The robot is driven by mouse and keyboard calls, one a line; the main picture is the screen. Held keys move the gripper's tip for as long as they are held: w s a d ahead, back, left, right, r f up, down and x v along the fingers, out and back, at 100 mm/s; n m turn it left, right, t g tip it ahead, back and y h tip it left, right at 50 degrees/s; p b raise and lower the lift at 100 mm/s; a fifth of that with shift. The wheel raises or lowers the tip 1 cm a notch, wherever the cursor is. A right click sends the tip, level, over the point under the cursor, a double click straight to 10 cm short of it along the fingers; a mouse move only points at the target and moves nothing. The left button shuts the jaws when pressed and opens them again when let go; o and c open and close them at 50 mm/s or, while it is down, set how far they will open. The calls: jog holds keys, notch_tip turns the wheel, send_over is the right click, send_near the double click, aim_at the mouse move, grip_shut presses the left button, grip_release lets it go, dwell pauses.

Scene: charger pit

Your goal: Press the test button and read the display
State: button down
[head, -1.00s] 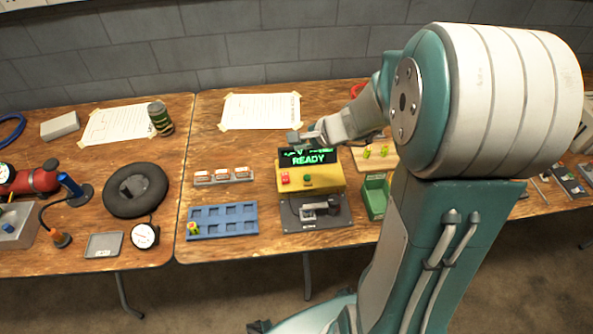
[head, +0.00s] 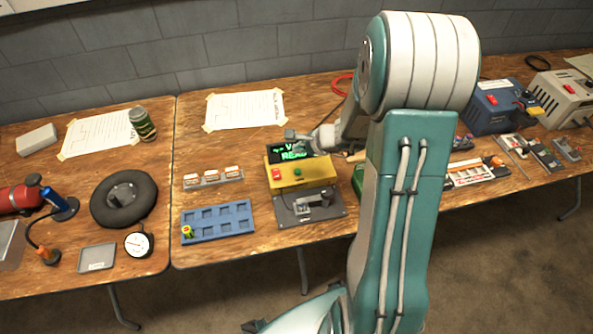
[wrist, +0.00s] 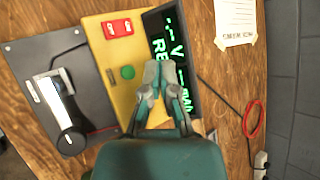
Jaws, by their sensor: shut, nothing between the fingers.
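The yellow tester (head: 318,172) stands on the right-hand table. It has a red switch (head: 276,174), a green test button (head: 297,171) and a tilted black display (head: 276,147). Green text shows dashes, a V and the start of READY; my gripper covers part of it. In the wrist view, the green button (wrist: 127,72) is in full sight, the red switch (wrist: 117,28) lies above it, and the display (wrist: 160,22) lies to the right. My gripper (wrist: 151,65) is shut and empty, its tips over the yellow panel between button and display. I cannot tell the gap above the panel.
A dark plate with a metal clamp (head: 310,204) sits in front of the tester. A blue slotted tray (head: 217,220), holding one small cell (head: 187,232), and a rack of labelled blocks (head: 213,178) are to the left. Blue (head: 495,108) and grey power units are at right.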

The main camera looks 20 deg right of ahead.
aim_at(299, 171)
jog(key=f, duration=0.5)
jog(key=shift+d+f, duration=0.25)
jog(key=shift+d, duration=0.05)
jog(key=shift+a+f, duration=0.15)
jog(key=shift+f, duration=0.4)
jog(key=shift+f, duration=0.15)
dwell(0.6)
jog(key=shift+s+f, duration=0.1)
jog(key=shift+f, duration=0.1)
jog(key=shift+f, duration=0.4)
dwell(0.6)
dwell(0.4)
jog(key=shift+r, duration=0.8)
jog(key=shift+r, duration=0.1)
jog(key=shift+r, duration=2.45)
